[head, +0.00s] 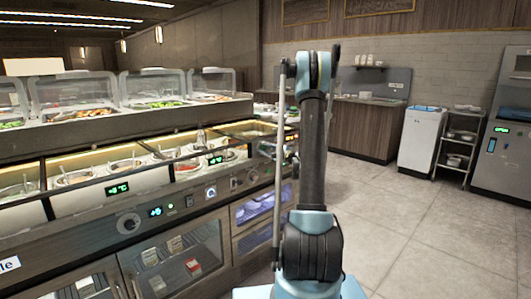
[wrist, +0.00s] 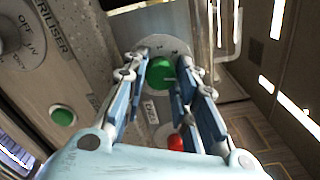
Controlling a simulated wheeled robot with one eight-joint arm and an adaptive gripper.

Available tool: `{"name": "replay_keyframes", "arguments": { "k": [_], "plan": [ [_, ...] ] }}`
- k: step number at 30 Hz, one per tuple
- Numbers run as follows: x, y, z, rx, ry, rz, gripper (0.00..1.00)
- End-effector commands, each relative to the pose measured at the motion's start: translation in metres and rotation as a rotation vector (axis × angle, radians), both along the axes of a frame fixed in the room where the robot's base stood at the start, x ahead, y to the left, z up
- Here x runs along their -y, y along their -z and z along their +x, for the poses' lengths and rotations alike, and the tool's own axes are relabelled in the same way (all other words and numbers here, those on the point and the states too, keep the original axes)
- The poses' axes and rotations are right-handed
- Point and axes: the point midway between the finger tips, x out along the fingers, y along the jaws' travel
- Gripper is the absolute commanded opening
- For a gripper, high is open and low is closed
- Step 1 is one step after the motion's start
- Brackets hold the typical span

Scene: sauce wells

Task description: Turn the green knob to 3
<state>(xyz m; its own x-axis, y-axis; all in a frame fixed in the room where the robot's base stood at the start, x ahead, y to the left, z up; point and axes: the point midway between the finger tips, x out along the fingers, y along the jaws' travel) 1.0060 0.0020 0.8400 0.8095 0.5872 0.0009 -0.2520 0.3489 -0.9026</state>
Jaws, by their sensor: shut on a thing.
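The green knob (wrist: 158,71) is in the upper middle of the wrist view, on a pale round plate with small dark marks. My gripper (wrist: 168,77) is shut on it, one finger at its left side and one at its right. The fingertips partly cover the plate, and I cannot read the marks or tell where the knob points. In the head view my arm stands in the middle, and I cannot make out the gripper or the green knob there.
In the wrist view a green button (wrist: 63,116) is at left and a red button (wrist: 176,142) below the knob. A dial marked OFF and UV (wrist: 17,35) is at upper left. In the head view the food counter (head: 110,205) fills the left; the tiled floor (head: 410,240) at right is clear.

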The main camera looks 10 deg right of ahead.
Motion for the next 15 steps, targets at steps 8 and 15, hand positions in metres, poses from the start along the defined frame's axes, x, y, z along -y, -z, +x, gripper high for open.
{"name": "replay_keyframes", "arguments": {
  "k": [8, 15],
  "plan": [
    [-0.0014, 0.0017, -0.0019, 0.1, -0.004, -0.145, 0.01],
    [-0.0008, 0.002, -0.0017, 0.145, -0.003, -0.208, 0.01]
  ]
}}
